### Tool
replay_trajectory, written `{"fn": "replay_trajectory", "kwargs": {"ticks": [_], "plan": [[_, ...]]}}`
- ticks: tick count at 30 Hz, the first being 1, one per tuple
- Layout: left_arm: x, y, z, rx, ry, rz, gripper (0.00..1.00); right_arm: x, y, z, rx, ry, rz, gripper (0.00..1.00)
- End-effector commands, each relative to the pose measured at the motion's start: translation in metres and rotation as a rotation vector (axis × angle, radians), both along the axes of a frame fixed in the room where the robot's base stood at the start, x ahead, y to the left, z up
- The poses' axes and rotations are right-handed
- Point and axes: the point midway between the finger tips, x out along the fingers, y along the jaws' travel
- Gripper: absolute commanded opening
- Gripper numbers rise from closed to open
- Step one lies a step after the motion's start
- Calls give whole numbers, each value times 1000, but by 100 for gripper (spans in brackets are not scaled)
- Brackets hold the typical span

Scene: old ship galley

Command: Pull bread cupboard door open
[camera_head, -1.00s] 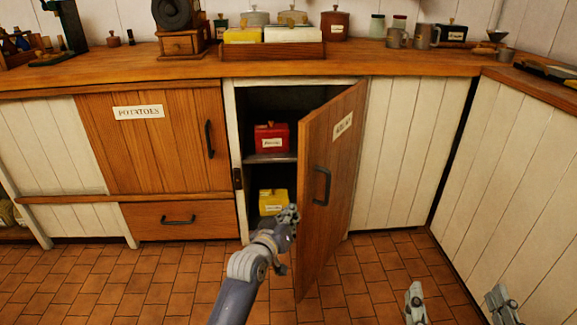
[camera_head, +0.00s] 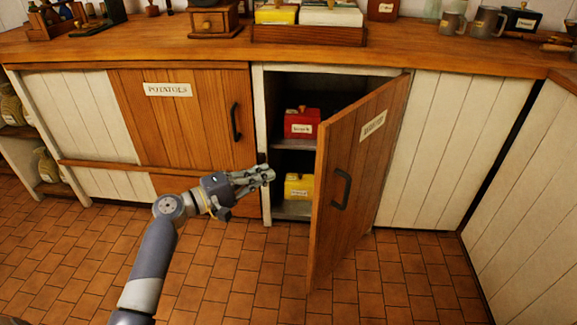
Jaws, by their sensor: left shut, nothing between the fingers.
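The bread cupboard door (camera_head: 352,180) is a wooden door with a paper label and a dark handle (camera_head: 341,189). It stands partly open, hinged on its right side and swung out toward me. Inside the cupboard are a red tin (camera_head: 300,124) on the shelf and a yellow tin (camera_head: 298,187) below it. My left gripper (camera_head: 268,174) is shut and empty, just left of the cupboard opening and in front of its left post. It is apart from the door and its handle. My right gripper is out of view.
The potatoes cupboard (camera_head: 180,125), with its own handle, is shut at the left. The wooden counter (camera_head: 400,48) above holds a tray of tins, a grinder and mugs. The tiled floor (camera_head: 250,270) in front is clear.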

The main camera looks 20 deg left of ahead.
Motion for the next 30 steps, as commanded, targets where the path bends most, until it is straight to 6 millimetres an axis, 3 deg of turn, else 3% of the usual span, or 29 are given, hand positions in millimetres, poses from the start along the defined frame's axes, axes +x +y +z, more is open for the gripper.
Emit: {"fn": "replay_trajectory", "kwargs": {"ticks": [15,21,30], "plan": [[80,-59,-1,1,-1,-1,0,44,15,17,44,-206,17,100],[67,-84,0,2,0,0,0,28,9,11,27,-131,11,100],[64,-92,-1,2,0,2,0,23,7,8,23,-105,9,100]]}}
